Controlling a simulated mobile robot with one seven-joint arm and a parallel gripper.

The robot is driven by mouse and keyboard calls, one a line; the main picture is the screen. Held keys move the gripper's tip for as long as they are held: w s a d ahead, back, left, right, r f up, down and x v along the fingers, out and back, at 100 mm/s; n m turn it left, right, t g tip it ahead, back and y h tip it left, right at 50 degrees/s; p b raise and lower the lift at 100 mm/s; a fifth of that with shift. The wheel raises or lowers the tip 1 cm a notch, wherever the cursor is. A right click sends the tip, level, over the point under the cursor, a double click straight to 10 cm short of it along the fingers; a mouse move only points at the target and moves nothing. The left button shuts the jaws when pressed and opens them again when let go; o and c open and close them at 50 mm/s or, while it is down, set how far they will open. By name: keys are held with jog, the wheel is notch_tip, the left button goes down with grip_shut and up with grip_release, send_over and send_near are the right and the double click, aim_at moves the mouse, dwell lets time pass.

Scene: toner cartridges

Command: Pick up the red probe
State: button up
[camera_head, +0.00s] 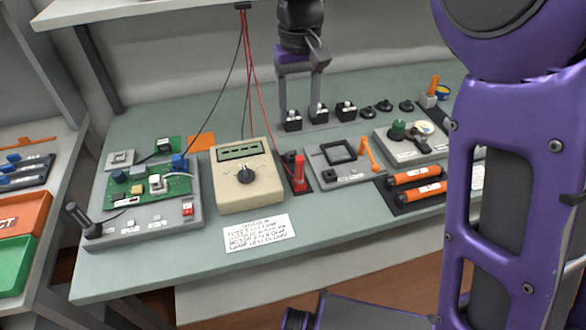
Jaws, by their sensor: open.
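The red probe (299,172) stands upright in a small dark holder with red on it, just right of the beige meter (247,178). A red lead hangs down from above toward it. The fingers are clear of the probe.
A black upright handle (78,214) stands at the left of the circuit-board fixture (150,222). A grey tray (345,165) with an orange lever is right of the probe. Orange cylinders (415,183) lie farther right. A row of black-knobbed parts (346,110) lines the back.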

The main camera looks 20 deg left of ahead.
aim_at(300, 157)
jog(key=f+b, duration=0.1)
jog(key=f, duration=0.7)
jog(key=f+b, duration=0.1)
jog(key=f, duration=0.6)
jog(key=shift+w+d+f, duration=0.2)
jog(key=shift+f, duration=0.2)
grip_shut()
